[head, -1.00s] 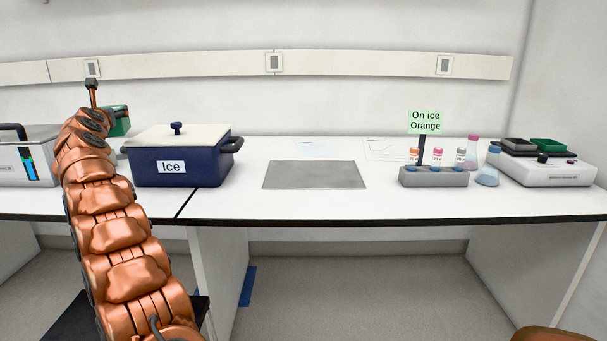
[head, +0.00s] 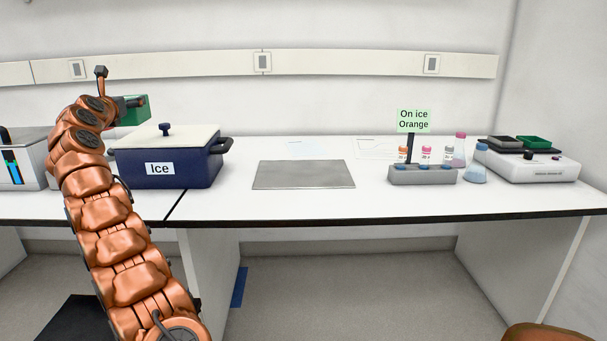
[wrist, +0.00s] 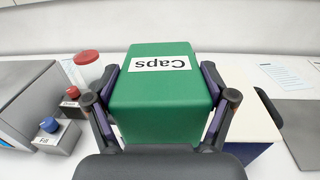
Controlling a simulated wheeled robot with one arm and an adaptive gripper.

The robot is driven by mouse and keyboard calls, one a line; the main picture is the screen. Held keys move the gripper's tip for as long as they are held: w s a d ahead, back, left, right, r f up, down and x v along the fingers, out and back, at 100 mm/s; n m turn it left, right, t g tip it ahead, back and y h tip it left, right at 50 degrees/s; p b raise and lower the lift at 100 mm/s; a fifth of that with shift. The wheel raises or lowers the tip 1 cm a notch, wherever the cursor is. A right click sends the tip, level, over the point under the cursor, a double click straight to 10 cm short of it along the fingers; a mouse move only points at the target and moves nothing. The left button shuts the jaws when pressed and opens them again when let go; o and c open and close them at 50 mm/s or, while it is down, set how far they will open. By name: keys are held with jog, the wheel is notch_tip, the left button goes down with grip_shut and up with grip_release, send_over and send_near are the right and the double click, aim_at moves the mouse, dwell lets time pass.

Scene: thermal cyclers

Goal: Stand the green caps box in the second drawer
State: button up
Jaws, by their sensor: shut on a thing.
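The green caps box (wrist: 158,95) fills the middle of the wrist view, with a white "Caps" label that reads upside down there. My gripper (wrist: 160,108) is shut on it, one finger on each side. In the head view the green box (head: 133,109) shows at the end of my arm, above and behind the left part of the ice box, partly hidden by my arm. The fingers are hidden in the head view. No drawer shows in any view.
A dark blue ice box (head: 190,170) with a white lid stands below and beside the held box. A grey machine (head: 28,165) is at the left. A flat metal plate (head: 303,175), a tube rack (head: 422,175) and a white device (head: 535,168) stand to the right.

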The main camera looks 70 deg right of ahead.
jog(key=shift+s+d+r, duration=0.1)
jog(key=shift+s+d, duration=0.45)
jog(key=shift+s, duration=0.15)
jog(key=shift+s+d+r+m+g, duration=0.1)
jog(key=shift+s+m+g, duration=0.2)
jog(key=shift+g, duration=0.1)
jog(key=shift+s+d+f, duration=0.2)
jog(key=shift+d+f, duration=0.05)
jog(key=shift+d, duration=0.1)
jog(key=shift+s+d+g+h, duration=0.25)
jog(key=shift+s+g+h, duration=0.05)
jog(key=shift+s, duration=0.1)
jog(key=shift+s+d+r+m+g, duration=0.15)
jog(key=shift+s+d+m+g, duration=0.15)
jog(key=shift+m, duration=0.1)
